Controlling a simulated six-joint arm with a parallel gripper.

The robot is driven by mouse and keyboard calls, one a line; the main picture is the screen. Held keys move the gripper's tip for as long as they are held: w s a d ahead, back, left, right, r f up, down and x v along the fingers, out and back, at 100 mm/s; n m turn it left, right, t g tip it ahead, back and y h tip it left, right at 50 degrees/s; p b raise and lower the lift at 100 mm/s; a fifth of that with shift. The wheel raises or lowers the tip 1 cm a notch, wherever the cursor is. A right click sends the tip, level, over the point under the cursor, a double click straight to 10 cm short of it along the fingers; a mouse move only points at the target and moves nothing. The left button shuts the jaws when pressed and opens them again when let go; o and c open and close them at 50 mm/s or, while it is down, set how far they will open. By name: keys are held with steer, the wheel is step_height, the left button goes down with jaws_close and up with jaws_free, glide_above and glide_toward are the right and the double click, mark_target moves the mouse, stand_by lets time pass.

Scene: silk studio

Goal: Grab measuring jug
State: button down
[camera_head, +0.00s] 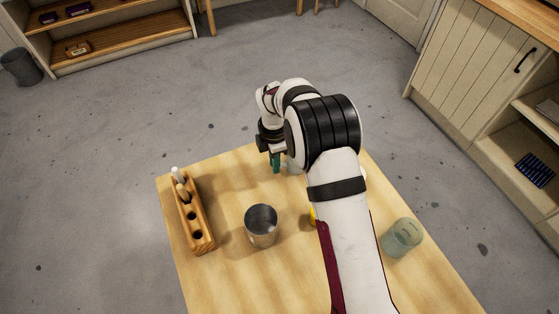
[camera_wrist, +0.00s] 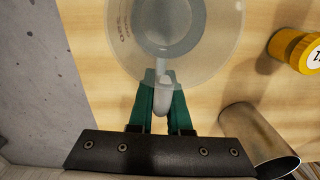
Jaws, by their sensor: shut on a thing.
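The measuring jug (camera_wrist: 215,62) is translucent and pale, with printed marks on its wall. In the wrist view it fills the top middle, seen from above. Its handle (camera_wrist: 162,95) points down toward my gripper. My gripper (camera_wrist: 163,88) has green fingers and is shut on this handle, one finger on each side. In the head view my gripper (camera_head: 276,160) is over the far part of the table, and my arm hides most of the jug. I cannot tell whether the jug touches the table.
A metal cup (camera_head: 261,228) stands mid-table; it shows in the wrist view (camera_wrist: 255,138). A yellow labelled container (camera_wrist: 292,46) is partly hidden by my arm in the head view. The table's far edge is close.

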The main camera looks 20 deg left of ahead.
steer(key=shift+r, duration=0.7)
steer(key=r, duration=0.2)
steer(key=shift+d+r, duration=0.25)
steer(key=shift+r, duration=0.1)
steer(key=d+r, duration=0.6)
steer(key=d, duration=0.5)
steer(key=shift+w+r, duration=0.3)
steer(key=shift+w, duration=0.1)
steer(key=shift+d, duration=0.1)
